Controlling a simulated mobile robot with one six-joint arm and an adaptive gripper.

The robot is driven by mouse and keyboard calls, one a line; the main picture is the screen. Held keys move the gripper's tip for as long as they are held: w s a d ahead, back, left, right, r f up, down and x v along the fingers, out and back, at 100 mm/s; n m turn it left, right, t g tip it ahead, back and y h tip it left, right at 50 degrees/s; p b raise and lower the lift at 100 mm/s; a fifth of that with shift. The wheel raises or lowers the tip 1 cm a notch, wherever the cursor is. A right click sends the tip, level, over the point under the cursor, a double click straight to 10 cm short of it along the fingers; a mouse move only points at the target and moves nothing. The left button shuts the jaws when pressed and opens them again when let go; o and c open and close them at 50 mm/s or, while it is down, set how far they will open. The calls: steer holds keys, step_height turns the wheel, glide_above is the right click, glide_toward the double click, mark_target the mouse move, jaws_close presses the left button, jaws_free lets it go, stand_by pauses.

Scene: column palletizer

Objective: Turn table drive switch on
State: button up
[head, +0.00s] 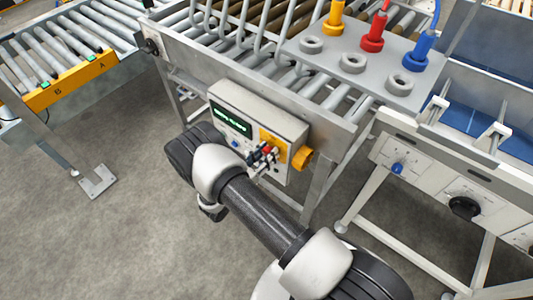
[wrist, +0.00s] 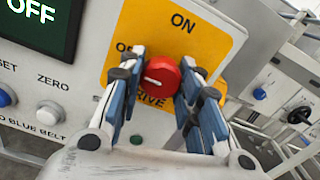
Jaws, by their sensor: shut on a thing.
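The table drive switch is a red rotary knob (wrist: 163,75) on a yellow plate (wrist: 205,38) marked "ON" at the top and "DRIVE" below. A label at its left is partly hidden by a finger. The knob's white mark points left, toward that label. My gripper (wrist: 163,68) has its blue finger pads on either side of the knob and is shut on it. The display (wrist: 40,22) reads "OFF". In the head view, my gripper (head: 263,157) is at the front of the grey control box (head: 270,118), over the yellow plate.
A blue button (wrist: 5,96) and a white "ZERO" button (wrist: 50,115) sit left of the knob. A roller conveyor (head: 270,75) is behind the box. Yellow, red and blue pegs (head: 372,40) stand at the back. Another panel (head: 430,185) is at right. Floor at left is open.

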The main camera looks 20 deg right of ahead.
steer(key=m+b, duration=0.2)
steer(key=m, duration=0.2)
steer(key=shift+f, duration=0.1)
steer(key=m+b, duration=0.2)
steer(key=m, duration=0.2)
steer(key=shift+w+m, duration=0.1)
steer(key=shift+m, duration=0.3)
steer(key=m+b, duration=0.2)
steer(key=m, duration=0.3)
steer(key=shift+a, duration=0.1)
steer(key=shift+r+m+b, duration=0.2)
steer(key=shift+m+b, duration=0.95)
steer(key=shift+m, duration=0.85)
steer(key=o, duration=1)
steer(key=shift+o, duration=0.2)
